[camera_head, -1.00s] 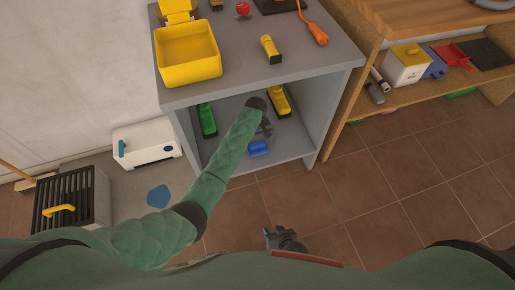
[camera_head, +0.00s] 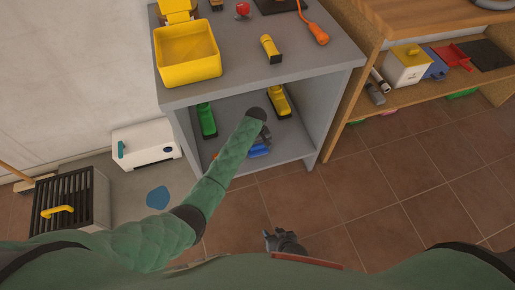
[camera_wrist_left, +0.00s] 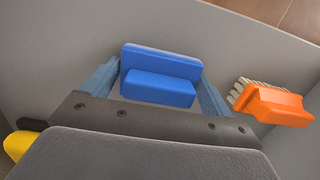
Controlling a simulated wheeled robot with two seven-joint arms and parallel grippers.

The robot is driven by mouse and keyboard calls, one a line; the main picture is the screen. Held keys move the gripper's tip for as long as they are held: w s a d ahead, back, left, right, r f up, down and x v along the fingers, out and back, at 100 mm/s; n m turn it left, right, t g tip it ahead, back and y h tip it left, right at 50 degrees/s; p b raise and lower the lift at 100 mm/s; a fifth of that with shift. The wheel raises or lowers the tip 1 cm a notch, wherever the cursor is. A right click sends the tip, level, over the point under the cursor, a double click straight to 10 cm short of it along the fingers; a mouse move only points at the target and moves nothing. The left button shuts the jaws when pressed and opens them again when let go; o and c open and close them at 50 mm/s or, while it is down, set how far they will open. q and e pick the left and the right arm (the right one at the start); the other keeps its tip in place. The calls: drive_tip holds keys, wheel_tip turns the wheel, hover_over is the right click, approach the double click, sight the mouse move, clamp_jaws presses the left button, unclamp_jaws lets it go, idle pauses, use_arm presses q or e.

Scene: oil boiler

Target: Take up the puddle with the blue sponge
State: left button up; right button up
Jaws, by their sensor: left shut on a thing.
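The blue sponge (camera_head: 258,150) is on the lower shelf of the grey cabinet, near its front edge. In the left wrist view the sponge (camera_wrist_left: 160,80) sits between the two fingers of my left gripper (camera_wrist_left: 155,92), which is shut on it. In the head view the left gripper (camera_head: 263,137) reaches down into the shelf, partly hidden by its own forearm. The blue puddle (camera_head: 158,197) lies on the grey floor to the left of the cabinet. My right gripper (camera_head: 285,242) hangs low above the tiles; its fingers are too small to judge.
An orange brush (camera_wrist_left: 270,103) lies right beside the sponge in the left wrist view. Green (camera_head: 207,119) and yellow (camera_head: 279,102) holders stand deeper on the shelf. A white unit (camera_head: 146,145) and a black-grilled box (camera_head: 70,200) flank the puddle. The cabinet's side wall (camera_head: 325,122) bounds the shelf.

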sight(258, 145)
use_arm(q)
drive_tip(key=shift+r, duration=0.1)
drive_tip(key=shift+r, duration=0.35)
wheel_tip(258, 145, up, 3)
drive_tip(key=shift+f+p, duration=0.1)
drive_tip(key=shift+p, duration=0.35)
drive_tip(key=s+d+r+p, duration=0.1)
drive_tip(key=s+d+r, duration=0.2)
drive_tip(key=s+r, duration=0.4)
drive_tip(key=s, duration=0.4)
drive_tip(key=shift+d+r+p, duration=0.15)
drive_tip(key=shift+d+p, duration=0.2)
drive_tip(key=shift+p, duration=0.05)
drive_tip(key=shift+o, duration=1)
drive_tip(key=shift+c, duration=0.5)
